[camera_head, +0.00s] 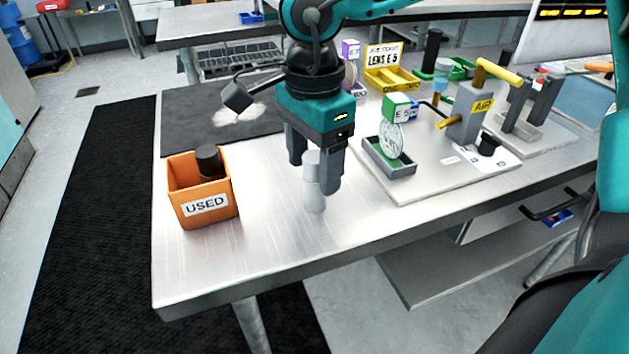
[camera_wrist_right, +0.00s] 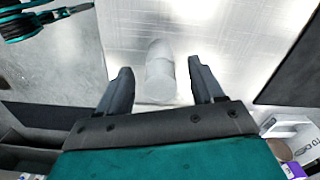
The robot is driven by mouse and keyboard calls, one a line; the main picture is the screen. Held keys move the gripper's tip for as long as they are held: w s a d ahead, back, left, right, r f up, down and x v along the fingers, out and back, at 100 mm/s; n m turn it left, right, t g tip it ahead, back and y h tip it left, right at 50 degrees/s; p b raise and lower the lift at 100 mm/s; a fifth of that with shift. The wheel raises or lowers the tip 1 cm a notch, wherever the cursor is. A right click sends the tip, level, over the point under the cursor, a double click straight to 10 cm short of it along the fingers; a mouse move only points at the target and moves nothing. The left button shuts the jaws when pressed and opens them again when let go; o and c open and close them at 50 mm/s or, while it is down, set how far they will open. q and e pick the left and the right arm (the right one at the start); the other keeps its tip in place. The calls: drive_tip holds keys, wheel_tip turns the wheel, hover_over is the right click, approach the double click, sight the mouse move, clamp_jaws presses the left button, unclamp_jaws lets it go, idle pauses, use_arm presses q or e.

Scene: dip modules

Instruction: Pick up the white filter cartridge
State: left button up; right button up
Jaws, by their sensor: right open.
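The white filter cartridge (camera_head: 313,190) stands upright on the metal table in the head view, with my right gripper (camera_head: 314,186) right over it. The cartridge's upper part is between the two dark fingers. In the right wrist view the white cartridge (camera_wrist_right: 160,78) shows between the spread fingertips of my right gripper (camera_wrist_right: 161,80), with visible gaps on both sides. The right gripper is open and holds nothing. My left gripper is not in view.
An orange bin marked USED (camera_head: 203,205) with a dark cylinder in it stands to the left. A grey tray (camera_head: 376,158) holding a round lens disc and an AIR fixture (camera_head: 467,112) stand to the right. The table's front left area is clear.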

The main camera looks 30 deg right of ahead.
drive_tip(key=shift+f, duration=0.3)
drive_tip(key=shift+c, duration=0.5)
drive_tip(key=c, duration=1)
